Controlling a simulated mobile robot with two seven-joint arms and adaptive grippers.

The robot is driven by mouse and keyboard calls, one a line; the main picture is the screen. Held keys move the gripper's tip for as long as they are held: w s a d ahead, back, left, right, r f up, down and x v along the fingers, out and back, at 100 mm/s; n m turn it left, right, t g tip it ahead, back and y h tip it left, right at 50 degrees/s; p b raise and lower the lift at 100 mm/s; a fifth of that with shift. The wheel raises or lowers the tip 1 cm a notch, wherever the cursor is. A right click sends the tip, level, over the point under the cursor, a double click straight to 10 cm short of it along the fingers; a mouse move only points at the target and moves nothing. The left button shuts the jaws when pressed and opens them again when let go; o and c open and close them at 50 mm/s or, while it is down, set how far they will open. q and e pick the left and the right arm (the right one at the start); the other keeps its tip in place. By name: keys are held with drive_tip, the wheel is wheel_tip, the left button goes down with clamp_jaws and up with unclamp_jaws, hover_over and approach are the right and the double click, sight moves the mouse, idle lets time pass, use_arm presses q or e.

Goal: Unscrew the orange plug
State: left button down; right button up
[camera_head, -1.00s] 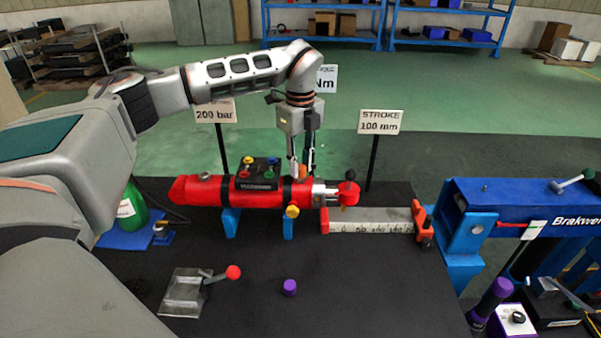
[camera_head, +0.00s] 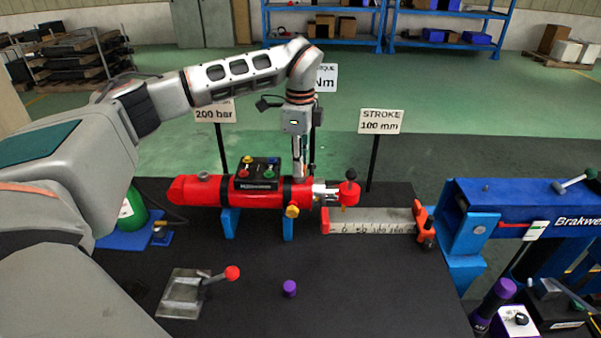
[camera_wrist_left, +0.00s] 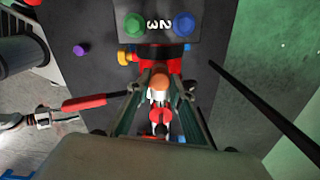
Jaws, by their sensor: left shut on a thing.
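The red cylinder (camera_head: 215,190) lies across blue supports on the dark bench. The orange plug (camera_wrist_left: 160,82) sits on top of the cylinder's right end. In the left wrist view it lies between the fingertips of my left gripper (camera_wrist_left: 160,87). In the head view my left gripper (camera_head: 299,174) points straight down at that end, its fingers hiding the plug. The gripper is shut on the plug. My right gripper is in neither view.
A block with coloured buttons (camera_head: 257,173) stands on the cylinder, left of my gripper. A red knob (camera_head: 349,190) is close on the right. A sign (camera_head: 380,122) stands behind. A purple cap (camera_head: 290,288) and red-handled lever (camera_head: 231,273) occupy the front.

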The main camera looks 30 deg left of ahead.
use_arm(q)
drive_tip(key=n, duration=0.3)
drive_tip(key=shift+r+n, duration=0.1)
drive_tip(key=shift+n, duration=0.2)
drive_tip(key=c, duration=1.7)
unclamp_jaws()
drive_tip(key=shift+c, duration=0.9)
